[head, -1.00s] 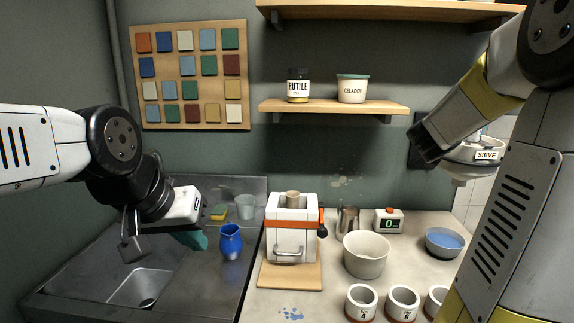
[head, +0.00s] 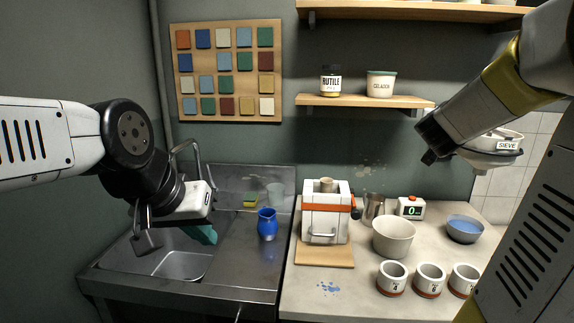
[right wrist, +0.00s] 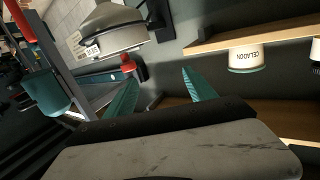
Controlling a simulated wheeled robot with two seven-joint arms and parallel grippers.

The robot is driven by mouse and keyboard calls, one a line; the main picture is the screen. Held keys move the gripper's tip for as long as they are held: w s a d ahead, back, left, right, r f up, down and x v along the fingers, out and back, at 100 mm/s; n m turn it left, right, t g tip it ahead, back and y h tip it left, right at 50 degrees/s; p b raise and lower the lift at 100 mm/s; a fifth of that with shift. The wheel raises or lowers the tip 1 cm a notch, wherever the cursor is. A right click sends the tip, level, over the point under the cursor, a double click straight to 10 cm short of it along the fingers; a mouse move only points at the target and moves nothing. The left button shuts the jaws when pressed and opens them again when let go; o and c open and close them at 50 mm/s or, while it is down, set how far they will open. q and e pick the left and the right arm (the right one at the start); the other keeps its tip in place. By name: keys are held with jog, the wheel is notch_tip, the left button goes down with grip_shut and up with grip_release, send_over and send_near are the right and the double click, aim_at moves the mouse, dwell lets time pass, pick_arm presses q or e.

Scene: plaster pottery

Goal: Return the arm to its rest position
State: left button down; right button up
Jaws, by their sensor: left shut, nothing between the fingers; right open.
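My left gripper (head: 203,234) is at the left in the head view, in front of the sink area, with its teal fingertips pointing down and to the right. It is shut and empty, to the left of the blue jug (head: 267,225) in the picture. My right arm comes in from the right in the head view, and its fingers are hard to make out there. In the right wrist view my right gripper (right wrist: 160,90) has its two teal fingers spread apart with nothing between them.
The sieve (head: 497,142) hangs by the right arm's end. A shelf (head: 350,101) holds the rutile jar (head: 331,81) and celadon pot (head: 380,85). The worktop carries a plaster mold (head: 325,222), a white bowl (head: 394,238), a blue-filled bowl (head: 464,229) and several numbered cups.

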jog(key=s+a+f+n+y, duration=0.2)
jog(key=a+y, duration=0.1)
jog(key=a, duration=0.4)
jog(key=s+a+f+n+g+y, duration=0.1)
jog(key=s+a+n+y, duration=0.2)
jog(key=a, duration=0.4)
jog(key=s+a+f+n+y, duration=0.1)
jog(key=s+a+f+y, duration=0.1)
jog(key=a+y, duration=0.35)
jog(key=s+a+f+n+g, duration=0.1)
jog(key=s+a+f+g, duration=0.2)
jog(key=s, duration=0.6)
jog(key=s+a+f+n+g, duration=0.1)
jog(key=s+a+f+g, duration=0.2)
jog(key=s+f, duration=0.4)
jog(key=shift+s+a+f+g, duration=0.35)
jog(key=shift+s+a, duration=0.3)
jog(key=shift+s, duration=0.4)
jog(key=shift+r+y, duration=0.1)
jog(key=shift+y, duration=0.15)
